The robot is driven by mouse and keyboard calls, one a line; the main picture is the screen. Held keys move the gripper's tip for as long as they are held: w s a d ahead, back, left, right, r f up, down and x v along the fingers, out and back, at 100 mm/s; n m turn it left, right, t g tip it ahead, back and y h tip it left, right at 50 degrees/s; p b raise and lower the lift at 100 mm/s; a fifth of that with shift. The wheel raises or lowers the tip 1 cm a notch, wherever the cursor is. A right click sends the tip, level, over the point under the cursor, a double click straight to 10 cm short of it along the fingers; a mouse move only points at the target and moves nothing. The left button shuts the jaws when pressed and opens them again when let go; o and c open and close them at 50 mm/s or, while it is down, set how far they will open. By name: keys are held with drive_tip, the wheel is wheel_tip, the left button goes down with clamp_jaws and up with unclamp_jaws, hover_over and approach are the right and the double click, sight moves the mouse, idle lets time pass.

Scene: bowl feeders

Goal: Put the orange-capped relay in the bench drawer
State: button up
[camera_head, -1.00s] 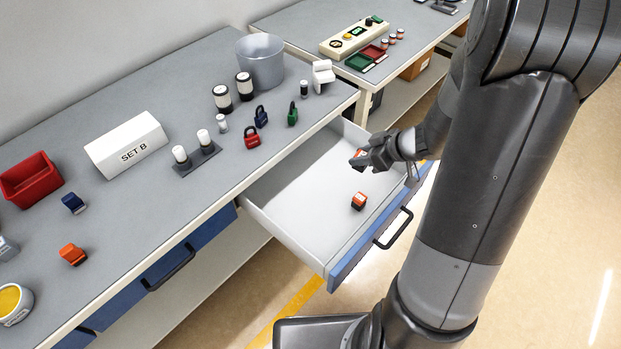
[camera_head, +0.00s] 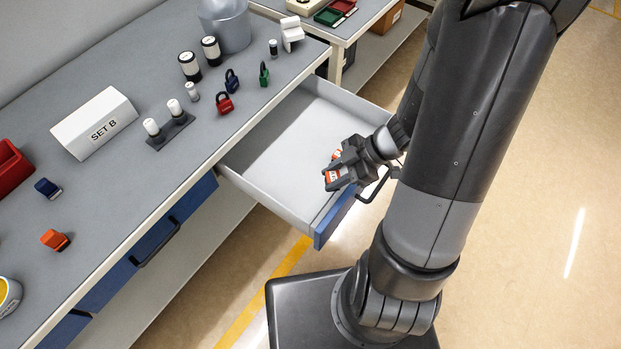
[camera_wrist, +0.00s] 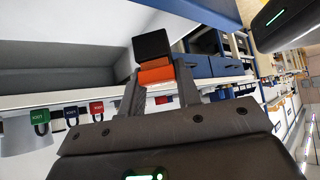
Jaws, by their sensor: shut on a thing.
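My gripper (camera_head: 340,176) is shut on an orange-and-black relay (camera_head: 333,175), over the front part of the open bench drawer (camera_head: 275,187) in the head view. In the wrist view the relay (camera_wrist: 155,73) sits between the fingertips, orange part nearer the gripper and black body beyond. A second orange-capped relay (camera_head: 336,154) lies in the drawer, mostly hidden behind my gripper. The gap between the held relay and the drawer floor cannot be judged. Another orange block with a dark side (camera_head: 55,240) lies on the bench at left.
The bench holds padlocks (camera_head: 224,104), a SET B sign (camera_head: 95,123), a post stand (camera_head: 170,132), a dark blue block (camera_head: 48,188), a red bin (camera_head: 12,172) and a grey bucket (camera_head: 226,28). The drawer's left and back floor is clear.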

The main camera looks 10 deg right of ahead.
drive_tip(key=w+a+f, duration=0.1)
drive_tip(key=a+f, duration=0.3)
drive_tip(key=f, duration=0.3)
drive_tip(key=shift+w+a, duration=0.3)
drive_tip(key=shift+f, duration=0.6)
drive_tip(key=o, duration=1.1)
drive_tip(key=shift+c, duration=0.2)
